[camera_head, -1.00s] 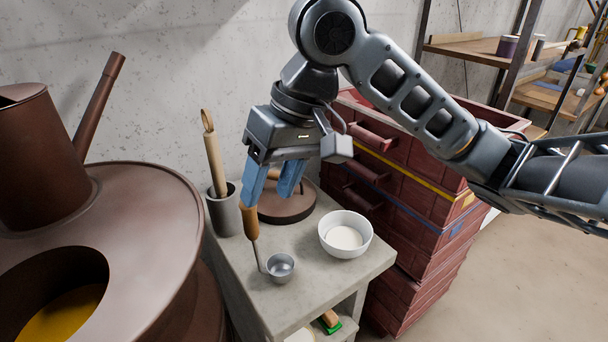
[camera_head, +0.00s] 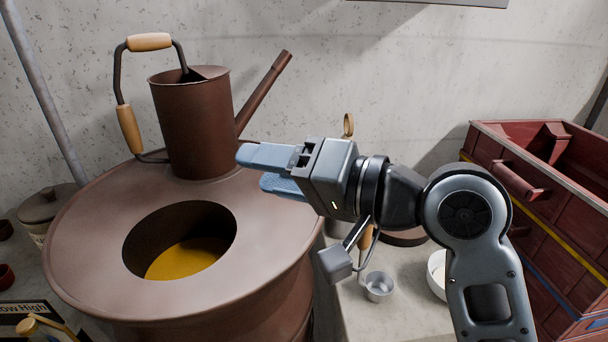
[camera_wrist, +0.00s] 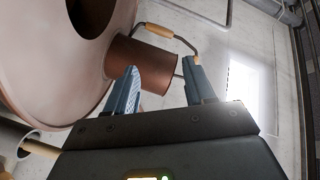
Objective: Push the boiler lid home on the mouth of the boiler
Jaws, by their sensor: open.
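The boiler (camera_head: 90,240) is a big brown drum. Its round mouth (camera_head: 150,222) is uncovered, with yellow liquid inside; the boiler (camera_wrist: 40,60) and the dark mouth (camera_wrist: 92,12) also show in the wrist view. A flat brown disc (camera_head: 403,238), which looks like the boiler lid, lies on the stone table, mostly hidden behind my arm. My gripper (camera_head: 253,170) is open, its blue fingers pointing left over the boiler's right edge, right of the mouth. In the wrist view my gripper (camera_wrist: 160,68) has nothing visible between its fingers.
A brown watering can (camera_head: 190,125) stands on the boiler top behind the mouth, its spout leaning right. On the stone table (camera_head: 375,318) are a small metal ladle (camera_head: 378,287) and a white bowl (camera_head: 436,275). Red drawers (camera_head: 560,230) stand at the right.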

